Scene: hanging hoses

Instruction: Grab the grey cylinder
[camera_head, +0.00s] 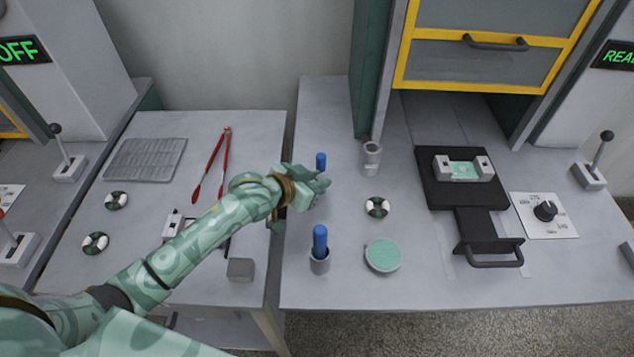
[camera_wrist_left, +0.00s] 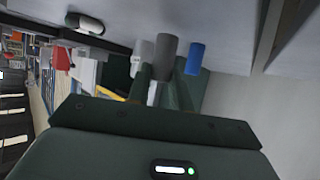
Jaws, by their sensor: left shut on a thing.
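My left gripper (camera_head: 318,187) is at the middle of the bench, pointing right. In the left wrist view, its fingers (camera_wrist_left: 165,88) are shut on a dark grey cylinder (camera_wrist_left: 168,57), which stands between them. In the head view the hand hides most of this cylinder. A blue cylinder (camera_head: 321,162) shows just beyond the hand; a blue cylinder (camera_wrist_left: 195,58) also shows beside the fingers in the wrist view. Another grey cylinder (camera_head: 371,158) stands upright to the right of the hand. My right gripper is not in view.
A blue handle in a grey cup (camera_head: 319,262), a green-topped round dish (camera_head: 382,256) and a black-and-white ring (camera_head: 377,207) stand near the hand. A black press (camera_head: 440,196) is at right, under a yellow-framed cabinet (camera_head: 485,76). Red tongs (camera_head: 211,163) lie at left.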

